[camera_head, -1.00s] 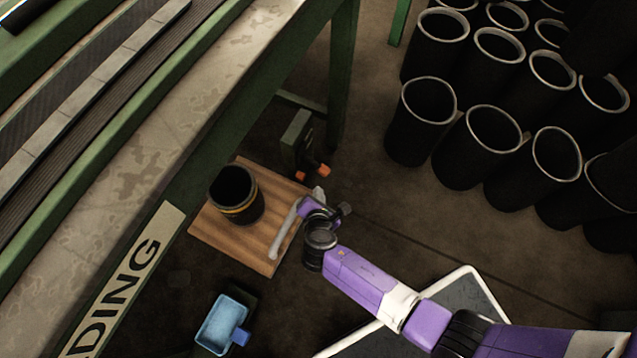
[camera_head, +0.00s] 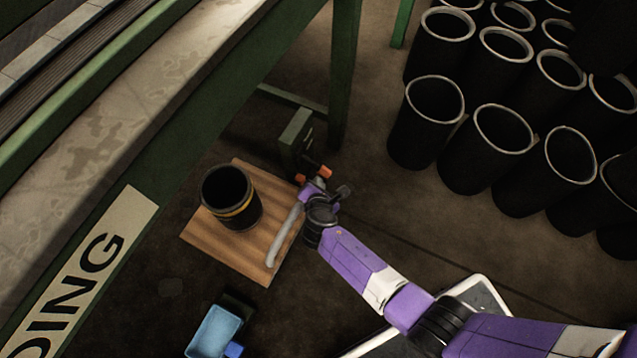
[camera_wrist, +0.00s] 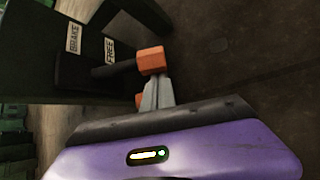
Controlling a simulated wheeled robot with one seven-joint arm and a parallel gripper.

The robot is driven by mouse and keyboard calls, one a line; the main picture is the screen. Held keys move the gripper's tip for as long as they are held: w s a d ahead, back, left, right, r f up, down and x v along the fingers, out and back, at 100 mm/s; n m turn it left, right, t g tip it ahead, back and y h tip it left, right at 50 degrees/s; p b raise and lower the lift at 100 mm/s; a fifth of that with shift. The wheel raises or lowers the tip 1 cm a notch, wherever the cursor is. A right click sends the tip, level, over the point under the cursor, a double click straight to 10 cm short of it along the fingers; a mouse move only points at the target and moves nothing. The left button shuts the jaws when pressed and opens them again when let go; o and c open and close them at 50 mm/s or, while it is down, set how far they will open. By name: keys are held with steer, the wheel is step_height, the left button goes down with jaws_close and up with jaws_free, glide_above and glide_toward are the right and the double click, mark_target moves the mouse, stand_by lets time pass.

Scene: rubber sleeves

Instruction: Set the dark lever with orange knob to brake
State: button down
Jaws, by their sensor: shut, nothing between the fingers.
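The dark lever (camera_wrist: 122,69) ends in an orange knob (camera_wrist: 151,61) in the wrist view. It sticks out from a dark box (camera_wrist: 75,78), beside the FREE label (camera_wrist: 109,51); the BRAKE label (camera_wrist: 73,38) is farther left. A second orange piece (camera_wrist: 140,100) shows lower, partly behind my fingers. In the head view the box (camera_head: 297,132) stands by the table leg with orange ends (camera_head: 325,172) low on it. My gripper (camera_wrist: 158,82) is shut and empty, its tips right at the knob's underside; I cannot tell if they touch. It also shows in the head view (camera_head: 318,183).
A wooden board (camera_head: 230,248) holds a black sleeve with a yellow band (camera_head: 230,196) and a grey bar (camera_head: 285,235). A blue bin (camera_head: 213,331) is below. Several black sleeves (camera_head: 433,120) stand at right. The green table (camera_head: 120,150) overhangs the left.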

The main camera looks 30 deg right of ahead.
mark_target(323, 173)
steer(key=shift+s+d+r+g+p, duration=0.15)
steer(key=shift+r+g+p, duration=0.15)
steer(key=shift+p, duration=0.45)
steer(key=shift+r+p, duration=0.15)
steer(key=shift+p, duration=0.15)
steer(key=r+g+p, duration=0.1)
steer(key=r+n+h+p, duration=0.1)
steer(key=p, duration=0.1)
steer(key=r+n+g+h+p, duration=0.1)
steer(key=p, duration=0.1)
steer(key=shift+s+d+g, duration=0.3)
steer(key=shift+s+r+n+g+h+p, duration=0.1)
steer(key=shift+r+n+g+h+p, duration=0.35)
steer(key=shift+r+g, duration=0.15)
steer(key=shift+r+n+g+h+b, duration=0.35)
steer(key=shift+r+n+g+h, duration=0.3)
steer(key=shift+r+g+h, duration=0.4)
steer(key=shift+r, duration=0.2)
